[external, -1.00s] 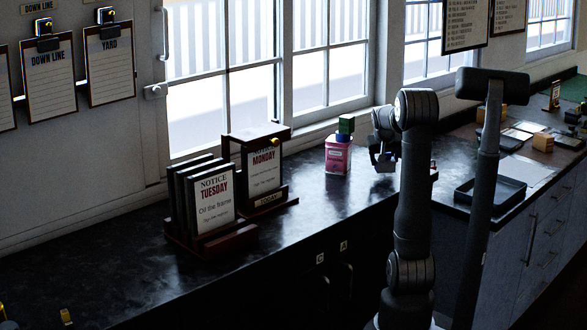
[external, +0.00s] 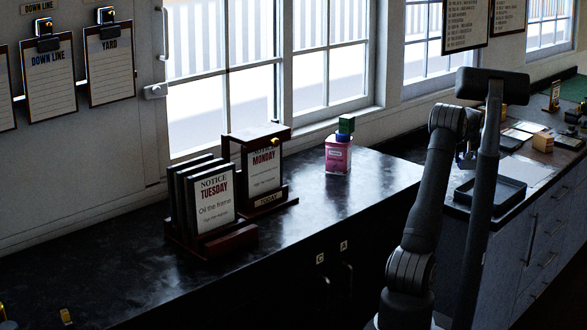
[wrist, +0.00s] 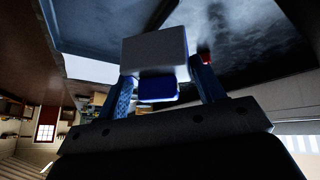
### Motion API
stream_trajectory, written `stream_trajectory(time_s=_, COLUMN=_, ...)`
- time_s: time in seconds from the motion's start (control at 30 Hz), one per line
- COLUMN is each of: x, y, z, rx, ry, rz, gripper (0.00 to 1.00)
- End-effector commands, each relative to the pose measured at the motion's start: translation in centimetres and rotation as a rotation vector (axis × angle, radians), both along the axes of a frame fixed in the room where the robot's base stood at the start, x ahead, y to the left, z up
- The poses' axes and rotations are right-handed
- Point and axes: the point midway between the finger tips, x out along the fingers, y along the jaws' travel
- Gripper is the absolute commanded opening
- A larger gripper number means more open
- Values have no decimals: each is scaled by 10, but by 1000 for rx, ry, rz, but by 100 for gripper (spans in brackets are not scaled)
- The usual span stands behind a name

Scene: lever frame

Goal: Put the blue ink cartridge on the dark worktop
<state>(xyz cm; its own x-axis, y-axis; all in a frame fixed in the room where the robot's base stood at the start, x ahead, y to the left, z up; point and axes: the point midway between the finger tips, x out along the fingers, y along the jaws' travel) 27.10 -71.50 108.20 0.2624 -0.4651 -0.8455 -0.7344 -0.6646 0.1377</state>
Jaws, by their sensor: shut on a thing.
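My gripper (external: 466,158) is at the right in the external view, above the area of a dark tray and partly hidden by a post. In the wrist view my gripper (wrist: 163,76) is shut on a small block with a pale grey face and a blue part, which looks like the blue ink cartridge (wrist: 158,89). In the external view the cartridge is too small and shaded to make out well. The dark worktop (external: 320,210) runs along the window, to the left of my gripper.
A pink ink bottle (external: 338,157) with a blue cap and a green block on top stands on the worktop. Notice boards in a wooden rack (external: 215,205) stand farther left. A dark tray (external: 490,193) lies on the right-hand counter. Worktop between rack and bottle is clear.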

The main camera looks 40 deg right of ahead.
Motion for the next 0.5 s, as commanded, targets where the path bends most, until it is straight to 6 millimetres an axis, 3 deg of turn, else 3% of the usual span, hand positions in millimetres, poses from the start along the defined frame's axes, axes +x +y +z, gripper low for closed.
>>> stream_trajectory(time_s=0.1, x=0, y=-20, z=-12, rx=0, ry=1, rz=-20, gripper=39)
stream_trajectory(time_s=0.3, x=3, y=-35, z=-22, rx=-1, ry=0, rz=-36, gripper=39)
stream_trajectory(time_s=0.5, x=38, y=-37, z=-44, rx=1, ry=1, rz=-33, gripper=39)
